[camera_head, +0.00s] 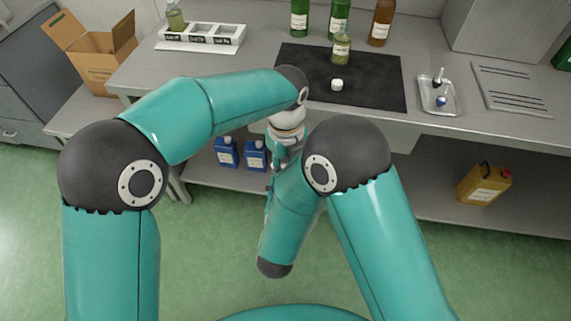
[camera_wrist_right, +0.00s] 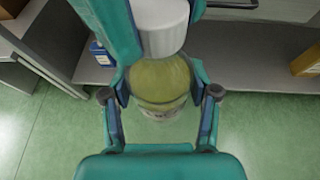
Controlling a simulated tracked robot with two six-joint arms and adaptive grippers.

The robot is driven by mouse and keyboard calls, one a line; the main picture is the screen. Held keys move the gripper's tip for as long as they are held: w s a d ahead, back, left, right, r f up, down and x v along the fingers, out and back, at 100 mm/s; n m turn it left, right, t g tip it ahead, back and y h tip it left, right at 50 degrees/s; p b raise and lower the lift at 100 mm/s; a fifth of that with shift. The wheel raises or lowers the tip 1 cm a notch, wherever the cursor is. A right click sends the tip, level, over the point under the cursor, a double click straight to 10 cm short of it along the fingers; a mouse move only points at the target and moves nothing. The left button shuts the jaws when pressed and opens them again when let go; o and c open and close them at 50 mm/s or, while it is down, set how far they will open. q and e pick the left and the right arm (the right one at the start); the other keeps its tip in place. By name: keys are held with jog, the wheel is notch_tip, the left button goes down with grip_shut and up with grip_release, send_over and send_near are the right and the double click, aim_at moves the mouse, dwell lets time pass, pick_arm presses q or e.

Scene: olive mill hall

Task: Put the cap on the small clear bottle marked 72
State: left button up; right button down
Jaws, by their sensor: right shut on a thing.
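My right gripper (camera_wrist_right: 160,100) is shut on a small clear bottle (camera_wrist_right: 160,80) with yellow-green contents. Its label is mostly hidden and I cannot read the number. A white ribbed cap (camera_wrist_right: 163,28) is at the bottle's top; I cannot tell whether it is seated. Teal fingers of my left gripper (camera_wrist_right: 155,25) flank this cap, but whether they grip it is unclear. In the head view the arms hide most of both grippers, below the left arm's white wrist. Another white cap (camera_head: 337,85) lies on the dark mat (camera_head: 375,92), near a similar small bottle (camera_head: 341,50).
A white rack (camera_head: 200,47) holding one small bottle (camera_head: 175,17) stands at back left. Green bottles (camera_head: 299,18) and a brown bottle (camera_head: 381,24) stand behind the mat. A metal tray (camera_head: 438,108) lies to its right. Blue containers (camera_head: 256,156) stand under the bench.

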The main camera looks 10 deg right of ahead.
pick_arm(q)
jog(key=m, duration=0.4)
jog(key=shift+w+m, duration=0.1)
jog(key=shift+m, duration=0.2)
jog(key=m, duration=0.5)
jog(key=shift+m, duration=0.3)
jog(key=shift+w, duration=0.1)
jog(key=o, duration=0.7)
jog(key=shift+o, duration=0.2)
jog(key=shift+d+r, duration=0.1)
jog(key=shift+r, duration=2.15)
